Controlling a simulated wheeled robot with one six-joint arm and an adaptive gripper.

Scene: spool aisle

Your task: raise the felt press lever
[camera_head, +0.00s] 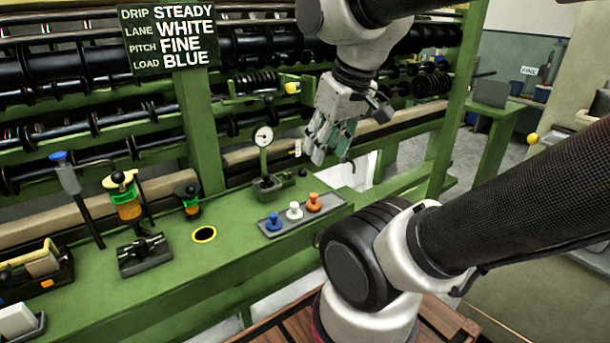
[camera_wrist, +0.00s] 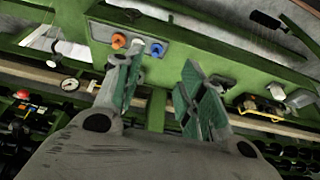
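My gripper (camera_head: 331,150) hangs over the back of the green bench, to the right of the dial gauge. In the wrist view its two green-padded fingers stand apart, with nothing held between them (camera_wrist: 160,78). I cannot tell for certain which part is the felt press lever. A yellow-knobbed lever (camera_head: 291,88) sits on the rail behind, left of my gripper. A blue-capped lever (camera_head: 60,157) stands upright at the far left. A black block with a small handle (camera_head: 142,250) sits on the bench. My gripper touches none of these.
A tray (camera_head: 318,215) holds blue, white and orange knobs. The dial gauge (camera_head: 263,138) stands behind it. An amber cylinder (camera_head: 128,207) and a yellow-ringed hole (camera_head: 204,235) are further left. Black rollers (camera_head: 75,72) run behind the bench. A sign (camera_head: 168,40) reads steady, white, fine, blue.

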